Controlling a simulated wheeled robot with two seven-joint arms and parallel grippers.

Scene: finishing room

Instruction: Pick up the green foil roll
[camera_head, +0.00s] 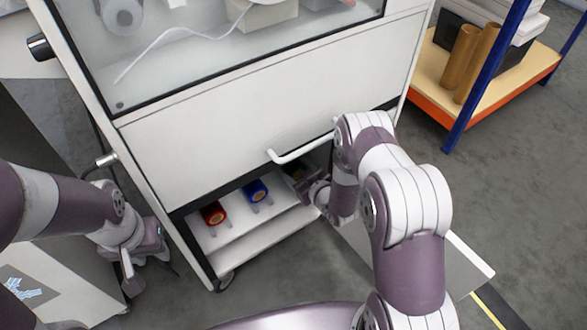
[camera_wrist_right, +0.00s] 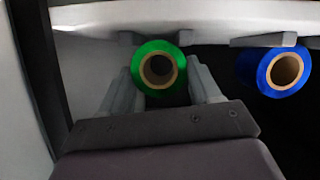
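The green foil roll (camera_wrist_right: 160,68) has a brown cardboard core and faces the right wrist camera end-on. My right gripper (camera_wrist_right: 163,88) is open, with one finger on each side of the roll; whether either finger touches it I cannot tell. In the head view the right gripper (camera_head: 310,188) reaches into the low opening of the white cabinet and mostly hides the green roll. My left gripper (camera_head: 146,262) hangs at the lower left, open and empty, away from the rolls.
A blue roll (camera_head: 256,192) and a red roll (camera_head: 213,214) lie on the white shelf (camera_head: 265,233) left of the right gripper. The cabinet's white handle (camera_head: 290,155) is close to my right wrist. A blue-framed rack (camera_head: 478,85) stands at upper right.

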